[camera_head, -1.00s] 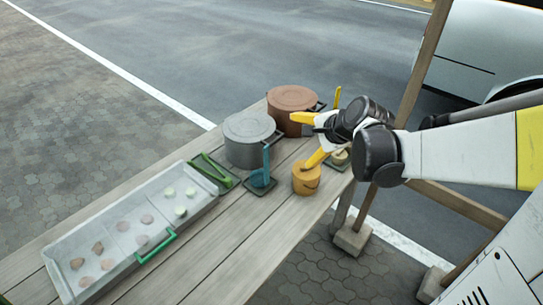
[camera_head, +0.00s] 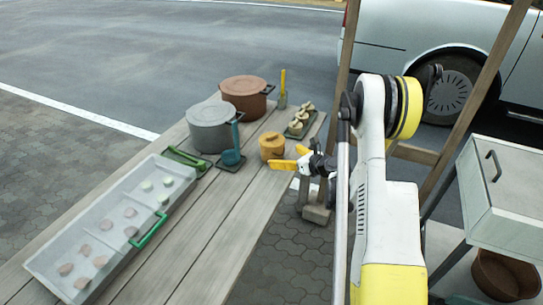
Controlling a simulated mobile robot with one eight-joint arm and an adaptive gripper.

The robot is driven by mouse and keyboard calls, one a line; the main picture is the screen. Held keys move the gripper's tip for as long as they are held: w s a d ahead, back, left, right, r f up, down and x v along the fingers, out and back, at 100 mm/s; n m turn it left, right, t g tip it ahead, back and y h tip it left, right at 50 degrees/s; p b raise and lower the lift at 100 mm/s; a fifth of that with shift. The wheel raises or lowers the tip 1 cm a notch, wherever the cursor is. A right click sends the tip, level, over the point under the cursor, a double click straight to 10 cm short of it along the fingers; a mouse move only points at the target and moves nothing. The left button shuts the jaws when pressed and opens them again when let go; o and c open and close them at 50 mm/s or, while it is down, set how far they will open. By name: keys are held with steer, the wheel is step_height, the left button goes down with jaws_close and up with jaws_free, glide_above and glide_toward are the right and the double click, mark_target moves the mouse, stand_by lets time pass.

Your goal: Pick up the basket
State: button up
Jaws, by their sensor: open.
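A brown, round, open container (camera_head: 505,274), which looks like the basket, stands low at the right under a grey cabinet. My gripper (camera_head: 287,157) is open and empty, with yellow fingers pointing left. It appears at the wooden table's right edge, just right of a small orange lidded pot (camera_head: 271,146), far to the left of the basket. Whether a finger touches the pot cannot be told.
The wooden table (camera_head: 205,243) holds a grey pot (camera_head: 211,128), a brown pot (camera_head: 246,97), a blue ladle (camera_head: 232,156), green tongs (camera_head: 187,158) and a long food tray (camera_head: 45,262). A grey cabinet (camera_head: 505,200) and wooden posts stand at the right. A car is parked behind.

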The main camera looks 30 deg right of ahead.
steer(key=b+x, duration=0.3)
steer(key=x, duration=0.5)
steer(key=shift+a, duration=0.2)
steer(key=shift+r, duration=0.1)
steer(key=shift+c, duration=1)
steer(key=c, duration=1.3)
step_height(320, 180, up, 4)
steer(key=shift+r+p, duration=0.15)
steer(key=shift+p, duration=1.05)
steer(key=s+d+r+p, duration=0.45)
steer(key=d+r, duration=0.25)
steer(key=d, duration=0.4)
step_height(320, 180, up, 9)
glide_above(272, 144)
steer(key=s+a, duration=0.5)
steer(key=s+a+r, duration=0.2)
steer(key=s+a, duration=0.3)
steer(key=a, duration=0.2)
steer(key=s+a+r+y, duration=0.1)
steer(key=s+a+r, duration=0.2)
steer(key=s+a, duration=0.2)
steer(key=a, duration=0.3)
steer(key=shift+s+r+n, duration=0.2)
steer(key=shift+s+n, duration=0.2)
